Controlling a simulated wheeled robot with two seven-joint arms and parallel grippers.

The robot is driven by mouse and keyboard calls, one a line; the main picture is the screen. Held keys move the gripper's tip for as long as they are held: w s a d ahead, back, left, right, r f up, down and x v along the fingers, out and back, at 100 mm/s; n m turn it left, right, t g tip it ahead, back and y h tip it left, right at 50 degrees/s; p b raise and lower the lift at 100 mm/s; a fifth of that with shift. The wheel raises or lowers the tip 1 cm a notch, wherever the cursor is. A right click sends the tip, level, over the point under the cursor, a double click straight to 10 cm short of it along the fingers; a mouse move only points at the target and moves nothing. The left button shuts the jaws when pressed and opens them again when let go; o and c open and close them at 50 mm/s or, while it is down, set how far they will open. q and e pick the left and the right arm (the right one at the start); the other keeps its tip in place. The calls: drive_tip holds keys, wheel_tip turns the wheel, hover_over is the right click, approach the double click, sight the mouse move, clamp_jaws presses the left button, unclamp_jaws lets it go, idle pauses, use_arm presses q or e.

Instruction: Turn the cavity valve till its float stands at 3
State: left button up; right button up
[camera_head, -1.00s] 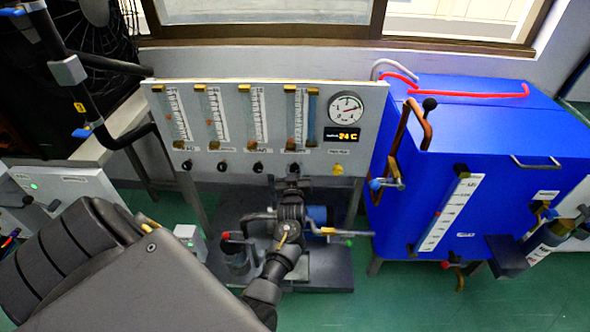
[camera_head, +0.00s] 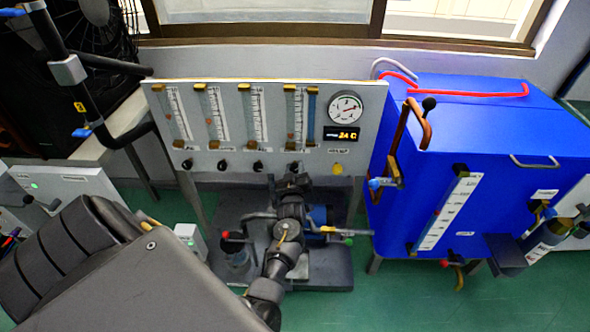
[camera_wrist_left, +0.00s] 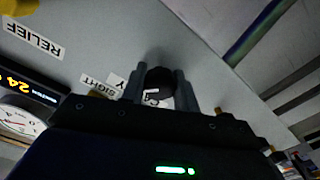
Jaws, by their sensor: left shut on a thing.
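The grey panel (camera_head: 228,152) carries several flow tubes with small dark knobs in a row below them. The rightmost scaled tube (camera_head: 296,115) stands beside a blue sight tube (camera_head: 312,117); its float is too small to read against the scale. Below it, the rightmost dark knob (camera_head: 294,166) is partly covered by my left gripper (camera_head: 291,181). In the left wrist view, my left gripper (camera_wrist_left: 159,88) is shut on the dark round knob (camera_wrist_left: 159,78), one finger on each side. The knob's label is mostly hidden behind the fingers. My right gripper is out of view.
A yellow knob (camera_head: 337,169) sits right of the held one, under a round gauge (camera_head: 345,107) and a display (camera_head: 342,134) reading about 24 C. A blue cabinet (camera_head: 480,130) with pipes stands at the right. A dark base (camera_head: 325,272) with fittings lies below the panel.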

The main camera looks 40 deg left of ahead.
use_arm(q)
drive_tip(key=o, duration=1)
